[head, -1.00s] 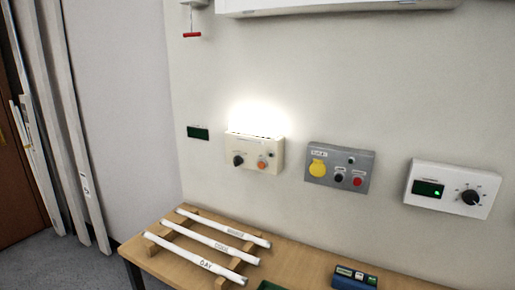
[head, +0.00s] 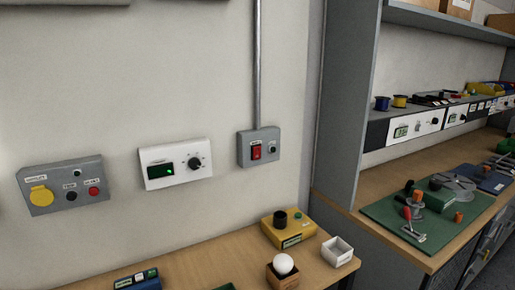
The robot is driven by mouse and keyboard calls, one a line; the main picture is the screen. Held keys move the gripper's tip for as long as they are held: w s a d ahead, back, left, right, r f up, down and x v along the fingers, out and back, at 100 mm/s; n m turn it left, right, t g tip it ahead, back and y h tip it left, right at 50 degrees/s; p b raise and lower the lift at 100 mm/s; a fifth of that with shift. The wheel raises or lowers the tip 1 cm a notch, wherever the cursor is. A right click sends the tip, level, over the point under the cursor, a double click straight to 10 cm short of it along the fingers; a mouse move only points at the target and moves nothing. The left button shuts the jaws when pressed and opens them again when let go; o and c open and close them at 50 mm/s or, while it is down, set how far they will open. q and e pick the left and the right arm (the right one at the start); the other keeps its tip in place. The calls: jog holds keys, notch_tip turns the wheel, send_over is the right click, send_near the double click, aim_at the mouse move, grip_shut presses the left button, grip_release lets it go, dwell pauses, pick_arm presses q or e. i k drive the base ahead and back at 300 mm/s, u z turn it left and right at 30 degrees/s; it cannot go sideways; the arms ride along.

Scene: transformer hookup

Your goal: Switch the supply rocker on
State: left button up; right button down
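A grey wall box (head: 259,147) sits on the wall right of centre in the head view, at the foot of a vertical grey conduit. A red rocker (head: 256,152) is set in its face, with a small dark round part beside it. The label above the rocker is too small to read, and I cannot tell which way the rocker is tipped. Neither of my grippers is in view.
Below is a wooden bench (head: 207,263) holding a yellow device (head: 289,229) and a white tray (head: 337,251). A grey shelf unit (head: 347,95) stands right.

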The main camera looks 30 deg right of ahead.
aim_at(256, 149)
jog(key=k, duration=0.5)
jog(key=z, duration=1.4)
jog(key=i, duration=0.95)
jog(key=u, duration=2.05)
